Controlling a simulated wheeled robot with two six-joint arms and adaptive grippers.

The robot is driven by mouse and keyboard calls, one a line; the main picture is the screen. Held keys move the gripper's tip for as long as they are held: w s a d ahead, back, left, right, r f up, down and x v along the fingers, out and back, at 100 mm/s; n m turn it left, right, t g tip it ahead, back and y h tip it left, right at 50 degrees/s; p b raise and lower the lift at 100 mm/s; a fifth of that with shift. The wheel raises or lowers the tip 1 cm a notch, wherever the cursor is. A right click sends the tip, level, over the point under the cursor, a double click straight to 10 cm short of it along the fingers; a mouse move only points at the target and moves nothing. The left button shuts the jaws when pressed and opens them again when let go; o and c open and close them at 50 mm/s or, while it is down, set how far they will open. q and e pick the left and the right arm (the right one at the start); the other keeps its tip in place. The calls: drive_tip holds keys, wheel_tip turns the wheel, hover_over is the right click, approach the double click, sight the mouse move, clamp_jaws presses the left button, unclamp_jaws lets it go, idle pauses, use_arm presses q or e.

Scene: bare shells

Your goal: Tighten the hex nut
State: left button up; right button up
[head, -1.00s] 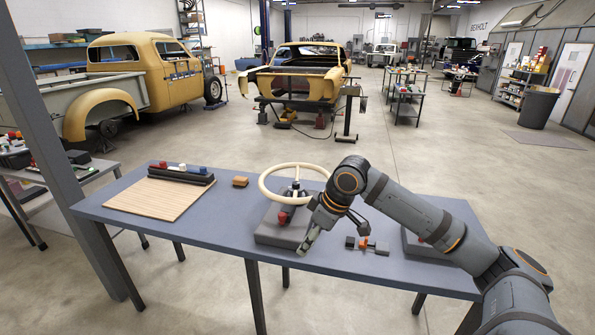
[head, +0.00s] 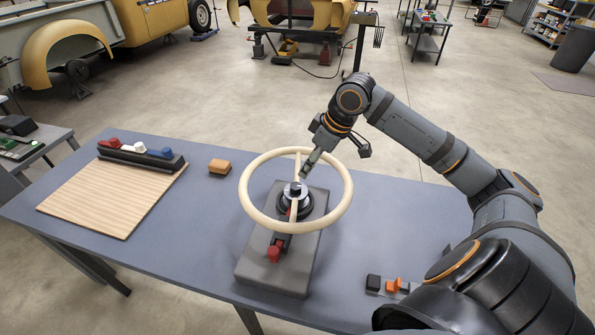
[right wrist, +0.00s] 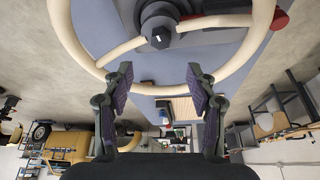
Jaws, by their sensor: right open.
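The cream steering wheel (head: 345,205) sits on a hub on a dark grey block (head: 265,275) on the workbench. A dark hex nut (head: 295,187) is at the hub's centre; in the right wrist view the nut (right wrist: 158,42) shows at the top, beyond the fingertips. My right gripper (head: 307,170) is over the far part of the wheel, just behind the nut. In the right wrist view my right gripper (right wrist: 159,76) is open, with nothing between its fingers. My left gripper is not in view.
A wooden board (head: 105,200) and a black rack (head: 140,157) with red, white and blue pieces are at left. A small orange and black object (head: 393,285) lies at right, partly behind my arm.

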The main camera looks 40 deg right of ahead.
sight(296, 186)
drive_tip(key=p+x, duration=0.1)
drive_tip(key=x, duration=0.8)
drive_tip(key=shift+a+f, duration=0.1)
drive_tip(key=shift+f, duration=0.2)
drive_tip(key=shift+w+f, duration=0.15)
drive_tip(key=shift+f, duration=0.2)
drive_tip(key=c, duration=1.1)
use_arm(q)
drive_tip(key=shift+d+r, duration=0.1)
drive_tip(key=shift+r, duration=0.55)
use_arm(e)
drive_tip(key=shift+c, duration=0.2)
